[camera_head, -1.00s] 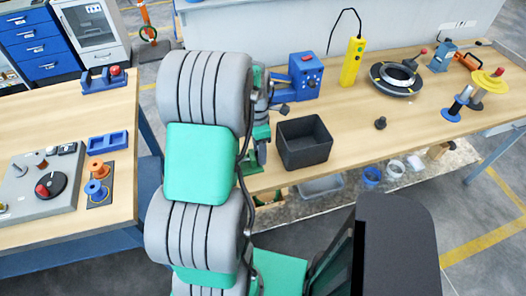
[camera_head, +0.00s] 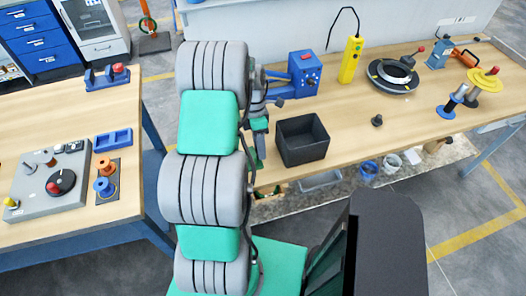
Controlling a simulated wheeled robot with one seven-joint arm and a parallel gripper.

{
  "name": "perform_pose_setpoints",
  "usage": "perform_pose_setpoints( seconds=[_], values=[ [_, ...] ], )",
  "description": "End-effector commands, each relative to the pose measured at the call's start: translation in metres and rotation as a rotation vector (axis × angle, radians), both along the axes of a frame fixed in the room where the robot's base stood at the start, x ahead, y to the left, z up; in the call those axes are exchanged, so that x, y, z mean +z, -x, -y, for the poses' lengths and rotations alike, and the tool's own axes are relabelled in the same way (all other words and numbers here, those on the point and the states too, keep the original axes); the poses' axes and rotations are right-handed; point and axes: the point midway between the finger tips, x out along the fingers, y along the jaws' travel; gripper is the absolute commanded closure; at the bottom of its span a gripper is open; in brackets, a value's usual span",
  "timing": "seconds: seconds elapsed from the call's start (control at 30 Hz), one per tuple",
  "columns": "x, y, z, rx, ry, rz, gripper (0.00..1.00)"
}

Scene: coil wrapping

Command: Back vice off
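Another low blue fixture with a red knob (camera_head: 106,76) sits on the left bench. I cannot tell which is the vice meant. My gripper (camera_head: 258,140) is mostly hidden behind my grey and green arm, left of the black bin and near the blue block. Its fingers do not show clearly.
An open black bin (camera_head: 303,141) stands at the right bench's front edge. A yellow pendant (camera_head: 351,62), a black ring (camera_head: 392,75) and spools (camera_head: 451,106) stand further right.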

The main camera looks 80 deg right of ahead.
Motion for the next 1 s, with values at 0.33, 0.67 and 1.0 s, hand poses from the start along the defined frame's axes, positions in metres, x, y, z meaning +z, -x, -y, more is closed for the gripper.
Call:
perform_pose_setpoints(
  seconds=[0.33, 0.67, 1.0],
  values=[
    [0.0002, -0.0001, 0.0001, 0.0, 0.001, 0.001, 0.9],
    [-0.0018, 0.0041, -0.0049, -0.002, 0.178, 0.104, 0.92],
    [0.002, 0.0039, -0.0066, 0.0, 0.278, 0.165, 0.92]
  ],
)
